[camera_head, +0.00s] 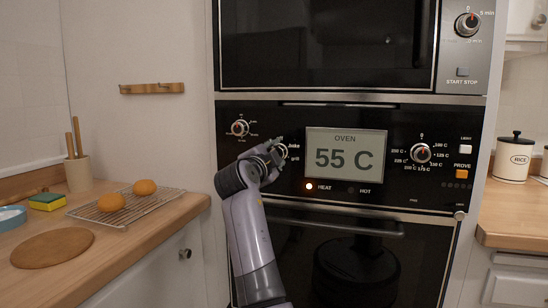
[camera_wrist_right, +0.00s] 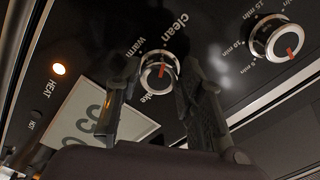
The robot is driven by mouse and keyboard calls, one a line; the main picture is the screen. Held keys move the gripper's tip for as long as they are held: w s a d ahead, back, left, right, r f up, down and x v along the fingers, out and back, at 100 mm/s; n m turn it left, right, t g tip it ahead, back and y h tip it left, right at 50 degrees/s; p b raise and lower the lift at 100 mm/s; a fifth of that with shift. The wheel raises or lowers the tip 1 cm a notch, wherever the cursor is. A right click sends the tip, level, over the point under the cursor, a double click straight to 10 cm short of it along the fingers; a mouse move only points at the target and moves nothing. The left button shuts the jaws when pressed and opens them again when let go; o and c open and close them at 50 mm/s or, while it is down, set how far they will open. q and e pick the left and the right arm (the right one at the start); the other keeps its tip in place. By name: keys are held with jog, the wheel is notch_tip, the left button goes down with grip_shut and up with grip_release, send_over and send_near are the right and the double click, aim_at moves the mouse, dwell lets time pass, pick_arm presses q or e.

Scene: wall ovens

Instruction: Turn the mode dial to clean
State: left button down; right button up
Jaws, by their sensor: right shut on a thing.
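In the head view the mode dial (camera_head: 282,150) is mostly hidden by my right gripper (camera_head: 275,151), left of the oven display. The fingers of my right gripper (camera_wrist_right: 159,66) are on either side of the dial, shut on it. I cannot tell exactly which label the pointer faces. My left gripper is not in view.
The oven display (camera_head: 346,157) reads 55 C, with the HEAT light (camera_head: 309,186) lit. A timer dial (camera_head: 239,128) is left of the mode dial; a temperature dial (camera_head: 420,153) is right of the display. The oven door handle (camera_head: 345,227) runs below. A wire rack (camera_head: 150,207) sits on the left counter.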

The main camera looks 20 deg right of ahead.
jog(key=shift+f, duration=0.2)
jog(key=o, duration=1.2)
jog(key=shift+r, duration=0.1)
jog(key=shift+c, duration=0.2)
jog(key=r, duration=1)
jog(key=shift+s+a, duration=0.1)
jog(key=shift+a, duration=0.2)
jog(key=shift+w+d, duration=0.2)
jog(key=shift+r, duration=0.1)
